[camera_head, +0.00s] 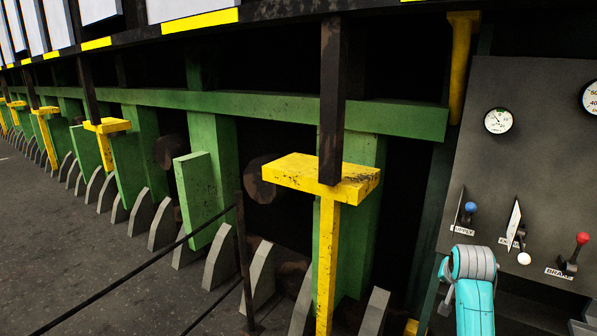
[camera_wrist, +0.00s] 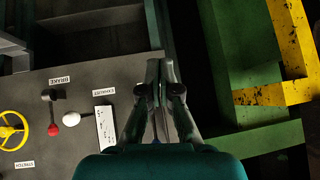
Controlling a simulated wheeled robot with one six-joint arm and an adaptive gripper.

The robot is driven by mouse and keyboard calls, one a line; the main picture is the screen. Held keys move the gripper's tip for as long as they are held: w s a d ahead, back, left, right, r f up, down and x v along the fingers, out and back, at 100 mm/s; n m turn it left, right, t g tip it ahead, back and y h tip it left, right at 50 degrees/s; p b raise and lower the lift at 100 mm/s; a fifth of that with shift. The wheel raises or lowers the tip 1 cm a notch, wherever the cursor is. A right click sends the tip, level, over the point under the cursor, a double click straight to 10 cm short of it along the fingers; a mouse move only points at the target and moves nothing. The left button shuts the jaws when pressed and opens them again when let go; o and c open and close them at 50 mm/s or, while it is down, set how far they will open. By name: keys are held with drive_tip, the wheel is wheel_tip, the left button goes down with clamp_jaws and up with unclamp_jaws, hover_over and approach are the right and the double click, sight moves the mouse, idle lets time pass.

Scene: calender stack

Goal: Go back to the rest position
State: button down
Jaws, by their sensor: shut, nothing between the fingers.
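My gripper (camera_wrist: 161,72) shows in the wrist view with its two dark fingers together and nothing visible between them. It is in front of the right edge of a grey control panel (camera_wrist: 95,88); I cannot tell how far off. In the head view my teal arm comes up at the lower right in front of the panel (camera_head: 545,130), and the fingers cannot be made out there.
The panel carries levers with a blue knob (camera_head: 471,207), a white knob (camera_head: 523,258) and a red knob (camera_head: 582,238). A yellow handwheel (camera_wrist: 11,131) is at left in the wrist view. Green beams (camera_head: 270,108) and yellow T-shaped posts (camera_head: 328,250) stand left of the panel.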

drive_tip(key=s+a+f+n+t, duration=0.1)
drive_tip(key=s+a+f, duration=0.4)
drive_tip(key=s+f, duration=0.5)
drive_tip(key=s+a+f+n+t, duration=0.1)
drive_tip(key=s+a+f+n, duration=0.1)
drive_tip(key=s+a+f, duration=0.75)
drive_tip(key=s+a+f+n+t+y, duration=0.1)
drive_tip(key=s+f, duration=0.2)
drive_tip(key=s, duration=0.6)
drive_tip(key=s+a+f+t+y, duration=0.1)
drive_tip(key=s+a+f, duration=0.15)
drive_tip(key=s, duration=0.55)
drive_tip(key=s+a+r+n+t, duration=0.1)
drive_tip(key=s+r, duration=0.4)
drive_tip(key=s, duration=0.3)
drive_tip(key=s+a+r+t, duration=0.1)
drive_tip(key=s+r, duration=0.4)
drive_tip(key=s, duration=0.4)
drive_tip(key=s+a+r+n+y, duration=0.1)
drive_tip(key=s+r, duration=0.4)
drive_tip(key=s, duration=0.3)
drive_tip(key=shift+s+a+r+n+t, duration=0.2)
drive_tip(key=shift+a+n+t, duration=0.1)
drive_tip(key=shift+a+t, duration=0.1)
drive_tip(key=c, duration=1.9)
unclamp_jaws()
